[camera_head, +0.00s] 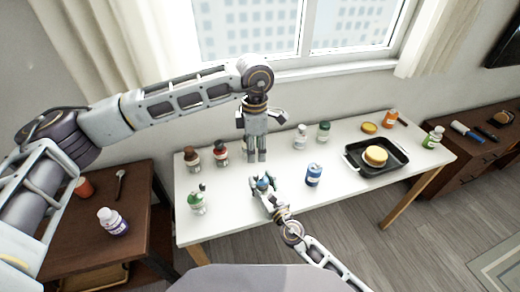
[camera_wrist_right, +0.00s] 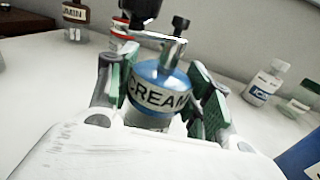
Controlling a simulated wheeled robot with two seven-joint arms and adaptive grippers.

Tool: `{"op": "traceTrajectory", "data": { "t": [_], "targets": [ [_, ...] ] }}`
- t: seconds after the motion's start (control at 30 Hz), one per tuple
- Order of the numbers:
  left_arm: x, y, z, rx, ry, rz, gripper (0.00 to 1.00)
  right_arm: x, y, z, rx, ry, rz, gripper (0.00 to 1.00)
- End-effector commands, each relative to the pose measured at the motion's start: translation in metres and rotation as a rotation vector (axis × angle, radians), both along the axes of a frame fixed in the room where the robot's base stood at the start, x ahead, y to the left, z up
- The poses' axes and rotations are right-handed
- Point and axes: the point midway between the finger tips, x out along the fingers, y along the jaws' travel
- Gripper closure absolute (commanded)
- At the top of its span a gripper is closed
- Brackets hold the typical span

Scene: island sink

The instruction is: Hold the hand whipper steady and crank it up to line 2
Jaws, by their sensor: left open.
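The hand whipper, a jar with a blue lid, a "CREAM" label and a metal crank on top, stands on the white table. In the right wrist view the whipper (camera_wrist_right: 155,98) is upright between the green-padded fingers of my right gripper (camera_wrist_right: 167,95), which look closed on its sides. In the head view the whipper (camera_head: 263,184) is small and partly hidden by my right gripper (camera_head: 266,193). My left gripper (camera_head: 257,158) points down just behind and above it, open and empty. A black knob tops the crank. Line marks are not readable.
A blue can (camera_head: 313,175) stands right of the whipper, and a green-lidded jar (camera_head: 197,203) to its left. Brown- and red-capped jars (camera_head: 221,153) line the back left. A black tray (camera_head: 352,159) with a round cake is at the right. The table front between can and tray is clear.

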Motion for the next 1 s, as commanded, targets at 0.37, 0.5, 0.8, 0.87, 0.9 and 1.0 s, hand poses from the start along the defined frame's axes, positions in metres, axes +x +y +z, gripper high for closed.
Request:
{"op": "traceTrajectory", "data": {
  "t": [0.37,0.5,0.8,0.87,0.9,1.0],
  "targets": [
    [0.000,0.000,0.000,0.000,0.000,0.000,0.58,0.000,0.000,0.000,0.000,0.000,0.000,0.25],
    [0.000,0.000,0.000,0.000,0.000,0.000,0.58,0.000,0.000,0.000,0.000,0.000,0.000,0.25],
    [0.000,0.000,0.000,0.000,0.000,0.000,0.58,-0.011,-0.006,-0.001,-0.002,0.000,0.000,0.25],
    [0.000,0.000,0.000,0.000,0.000,0.000,0.58,-0.016,-0.009,-0.001,-0.002,0.000,0.000,0.25],
    [0.000,0.000,0.000,0.000,0.000,0.000,0.58,-0.020,-0.010,-0.001,-0.003,0.001,0.001,0.25],
    [0.000,0.000,0.000,0.000,0.000,0.000,0.58,-0.030,-0.015,-0.001,-0.003,0.001,0.001,0.25]
  ]
}}
